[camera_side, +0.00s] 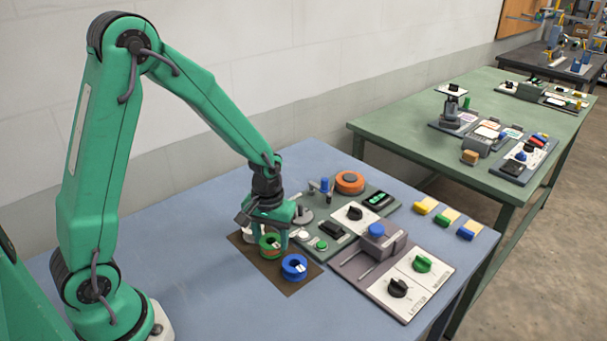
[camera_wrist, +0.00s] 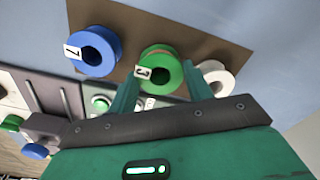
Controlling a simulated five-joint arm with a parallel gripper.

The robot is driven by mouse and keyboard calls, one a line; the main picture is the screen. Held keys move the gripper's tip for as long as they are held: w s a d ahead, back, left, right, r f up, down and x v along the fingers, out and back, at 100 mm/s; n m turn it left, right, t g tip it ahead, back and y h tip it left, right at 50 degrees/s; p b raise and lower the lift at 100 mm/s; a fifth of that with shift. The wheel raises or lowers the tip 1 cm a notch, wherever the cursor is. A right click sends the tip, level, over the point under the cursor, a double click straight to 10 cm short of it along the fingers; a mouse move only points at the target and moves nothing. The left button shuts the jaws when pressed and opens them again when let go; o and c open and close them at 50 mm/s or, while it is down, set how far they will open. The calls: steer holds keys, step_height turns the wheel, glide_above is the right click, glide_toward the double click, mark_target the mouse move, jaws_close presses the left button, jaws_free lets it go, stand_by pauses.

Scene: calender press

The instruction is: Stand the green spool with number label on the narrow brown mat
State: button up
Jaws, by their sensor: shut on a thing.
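The green spool (camera_side: 270,244) has a white number label, and the label reads 3 on the spool in the wrist view (camera_wrist: 158,66). My gripper (camera_side: 271,240) points down and is shut on the green spool, with one finger (camera_wrist: 125,97) on each side of it. The spool is over the middle of the narrow brown mat (camera_side: 267,268), its axis upright. I cannot tell whether its base touches the mat. The mat also shows in the wrist view (camera_wrist: 130,17).
A blue spool (camera_side: 294,267) labelled 7 stands on the mat's near end. A white spool (camera_wrist: 218,74) stands on the other side, partly hidden by my gripper. Panels with knobs and buttons (camera_side: 346,216) lie right of the mat. The blue table (camera_side: 190,265) is clear left of it.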

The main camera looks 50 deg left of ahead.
steer(key=shift+f, duration=0.4)
stand_by(0.7)
steer(key=o, duration=1.6)
steer(key=shift+r, duration=0.1)
step_height(320, 180, up, 7)
steer(key=shift+f, duration=0.1)
stand_by(0.4)
stand_by(0.5)
